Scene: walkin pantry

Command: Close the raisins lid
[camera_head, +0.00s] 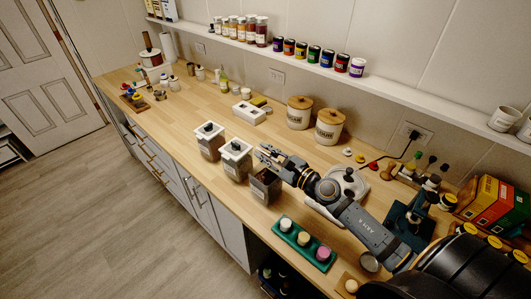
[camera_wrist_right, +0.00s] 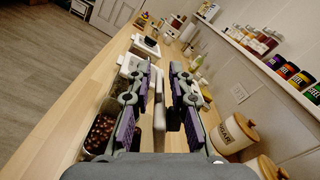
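The raisins jar (camera_head: 264,187) is a square clear container of dark brown pieces, the nearest in a row of three on the wooden counter. Its top is open; its contents show at lower left in the right wrist view (camera_wrist_right: 101,133). A pale upright panel (camera_wrist_right: 159,103), apparently its raised lid, stands between my right gripper's fingers in that view. My right gripper (camera_head: 266,155) is over the jar's back side. Its fingers are apart, one on each side of the panel, and I cannot tell whether either touches it. In the head view the gripper hides most of the lid. My left gripper is not in view.
Two similar jars with white lids down, the middle one (camera_head: 236,162) and the far one (camera_head: 209,143), stand beside it. Two wooden-lidded canisters (camera_head: 330,130) are behind. A white scale-like item (camera_head: 325,205) sits under my arm, and a green tray (camera_head: 303,244) is nearer.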

